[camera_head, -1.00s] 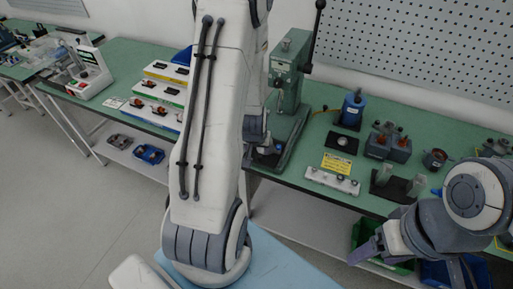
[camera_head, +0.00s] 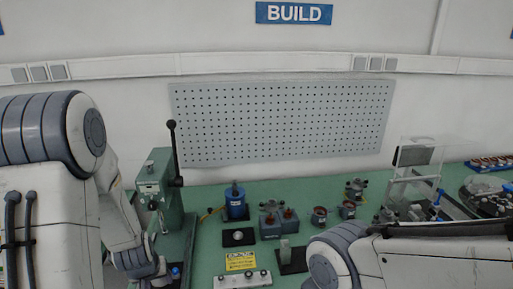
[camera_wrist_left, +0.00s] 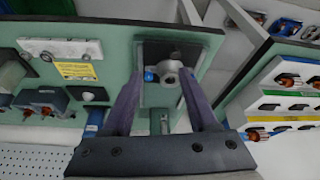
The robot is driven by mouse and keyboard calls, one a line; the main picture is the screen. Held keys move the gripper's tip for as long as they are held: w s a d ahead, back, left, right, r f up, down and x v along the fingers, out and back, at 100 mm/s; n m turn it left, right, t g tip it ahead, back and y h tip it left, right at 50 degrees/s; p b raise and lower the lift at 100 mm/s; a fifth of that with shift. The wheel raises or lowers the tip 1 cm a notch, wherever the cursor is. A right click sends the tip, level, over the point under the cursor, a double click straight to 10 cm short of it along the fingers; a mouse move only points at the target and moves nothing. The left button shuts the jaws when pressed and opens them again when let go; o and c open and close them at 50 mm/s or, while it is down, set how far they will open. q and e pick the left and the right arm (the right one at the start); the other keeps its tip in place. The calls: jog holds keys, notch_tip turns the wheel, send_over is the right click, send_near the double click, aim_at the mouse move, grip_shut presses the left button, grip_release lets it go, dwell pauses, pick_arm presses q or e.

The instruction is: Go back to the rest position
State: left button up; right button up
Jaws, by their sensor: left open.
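My left gripper (camera_wrist_left: 161,76) is open in the left wrist view, its two purple-grey fingers spread apart. A round grey metal part with a blue end (camera_wrist_left: 168,73) shows between the fingers, on the dark base (camera_wrist_left: 205,42) of the press. I cannot tell whether the fingers touch it. In the head view my left arm comes down at the left beside the green press (camera_head: 160,190), and its fingers are hard to make out at the bottom edge. My right arm crosses the lower right; its gripper is not in view.
On the green bench (camera_head: 300,190) stand a blue cylinder (camera_head: 236,205), grey motor-like parts (camera_head: 279,222), a yellow label (camera_head: 240,261) and a clear-sided box (camera_head: 415,165). A pegboard (camera_head: 280,122) hangs behind. In the wrist view, a tiered rack (camera_wrist_left: 290,92) stands at right.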

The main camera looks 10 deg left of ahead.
pick_arm(q)
jog(key=d+r+m+h, duration=0.2)
jog(key=d+r+m, duration=0.15)
jog(key=d, duration=0.75)
jog(key=s+d+r+m+g, duration=0.2)
jog(key=s+d+r+m, duration=0.2)
jog(key=s+d, duration=0.3)
jog(key=s+d+r+m+g+b, duration=0.1)
jog(key=s+d+r+m, duration=0.3)
jog(key=s, duration=0.7)
jog(key=d+r, duration=0.2)
jog(key=d, duration=0.2)
jog(key=shift+s+r+m+g+h, duration=0.15)
jog(key=shift+m+g+h, duration=0.15)
jog(key=shift+m+g, duration=0.1)
